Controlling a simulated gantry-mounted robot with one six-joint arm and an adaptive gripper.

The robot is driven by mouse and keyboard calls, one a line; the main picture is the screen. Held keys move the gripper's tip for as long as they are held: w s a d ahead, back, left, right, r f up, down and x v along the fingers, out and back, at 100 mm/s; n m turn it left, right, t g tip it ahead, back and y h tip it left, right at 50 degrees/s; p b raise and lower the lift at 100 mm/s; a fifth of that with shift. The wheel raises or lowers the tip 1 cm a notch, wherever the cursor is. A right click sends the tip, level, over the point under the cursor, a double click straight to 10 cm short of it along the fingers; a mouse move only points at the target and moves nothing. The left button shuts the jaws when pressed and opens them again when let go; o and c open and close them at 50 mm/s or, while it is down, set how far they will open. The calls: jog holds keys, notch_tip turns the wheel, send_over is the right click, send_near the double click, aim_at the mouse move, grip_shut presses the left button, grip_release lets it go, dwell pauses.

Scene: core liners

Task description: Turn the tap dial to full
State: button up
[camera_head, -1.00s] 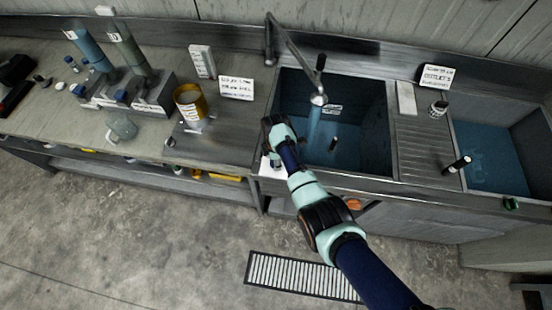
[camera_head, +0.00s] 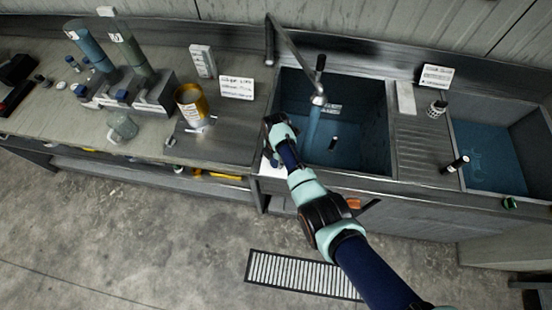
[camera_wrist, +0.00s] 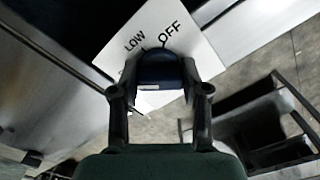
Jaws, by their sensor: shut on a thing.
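The tap dial (camera_wrist: 158,68) is a dark blue knob on a white plate (camera_wrist: 193,40) marked LOW and OFF. A third word on the plate is mostly hidden behind my gripper. My gripper (camera_wrist: 160,82) is shut on the dial, with one finger on each side. In the head view my gripper (camera_head: 272,152) is at the front left corner of the left sink (camera_head: 352,125), and the white plate (camera_head: 270,169) shows just below it. The tap (camera_head: 318,98) hangs over that sink, and a blue stream (camera_head: 312,125) falls from it.
A yellow tin (camera_head: 190,102) and a white sign (camera_head: 236,87) stand on the counter left of the sink. A second sink (camera_head: 490,160) lies at the right, past a ribbed drainboard (camera_head: 425,140). A floor grate (camera_head: 300,272) lies below.

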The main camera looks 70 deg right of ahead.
jog(key=shift+r, duration=0.1)
jog(key=o, duration=1.1)
jog(key=shift+o, duration=0.2)
notch_tip(320, 180, up, 12)
